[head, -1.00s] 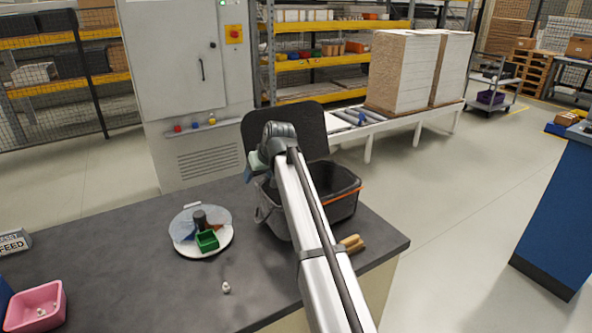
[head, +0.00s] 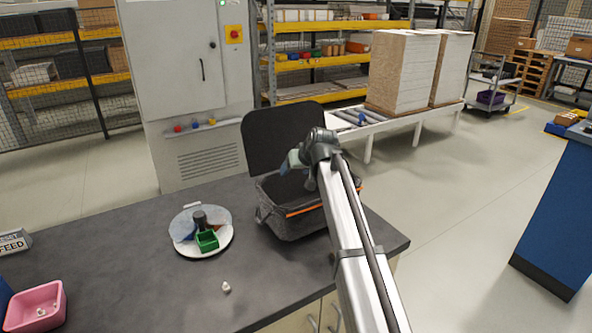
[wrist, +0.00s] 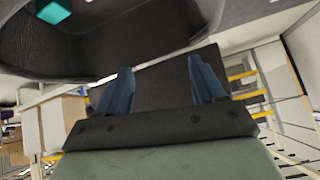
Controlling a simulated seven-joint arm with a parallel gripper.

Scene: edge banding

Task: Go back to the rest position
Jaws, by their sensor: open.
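My gripper (head: 293,160) is at the end of the arm, above the dark grey bin (head: 290,223) and in front of its upright black panel. In the wrist view my gripper (wrist: 158,66) shows two blue fingers spread apart, with nothing between them. The bin's dark wall and interior (wrist: 110,40) fill the top of the wrist view, and a teal block (wrist: 52,10) shows inside at the top left. The bin has an orange strip along its near rim.
A round plate (head: 190,248) with a green box (head: 207,240) stands left of the bin. A small white piece (head: 226,287) and a pink tray (head: 37,307) lie on the dark table (head: 130,265). A grey cabinet (head: 185,60) stands behind. The table's middle is mostly clear.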

